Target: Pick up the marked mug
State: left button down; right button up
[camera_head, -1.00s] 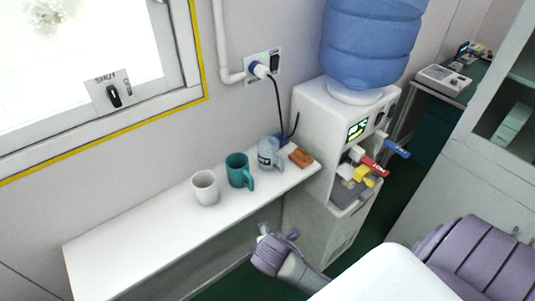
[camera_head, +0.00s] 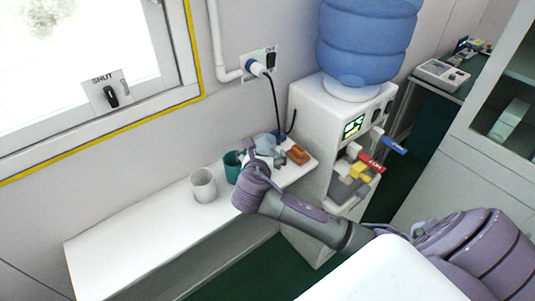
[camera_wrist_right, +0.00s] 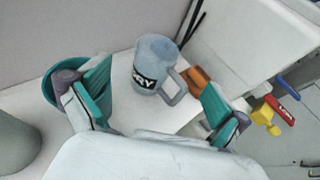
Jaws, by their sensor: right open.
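The marked mug (camera_wrist_right: 150,68) is pale blue-grey with a black label ending in "RY" and a handle on its right side. It stands upright on the white shelf. In the head view the mug (camera_head: 266,143) is partly hidden behind my right gripper (camera_head: 262,158). In the right wrist view my right gripper (camera_wrist_right: 155,95) is open, with its teal-padded fingers spread wide. The mug shows between and beyond the fingers, apart from both. My left gripper is in neither view.
A teal mug (camera_head: 231,167) stands just left of the marked mug, close to my gripper's left finger. A white mug (camera_head: 203,186) stands farther left. An orange-brown block (camera_head: 298,154) lies to the right, before the water dispenser (camera_head: 316,107). The left part of the shelf (camera_head: 120,240) is clear.

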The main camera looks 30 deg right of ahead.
aim_at(266, 139)
jog(key=x, duration=0.8)
jog(key=shift+w+f+p, duration=0.25)
jog(key=shift+p, duration=0.1)
jog(key=shift+a, duration=0.1)
jog(key=c, duration=1.2)
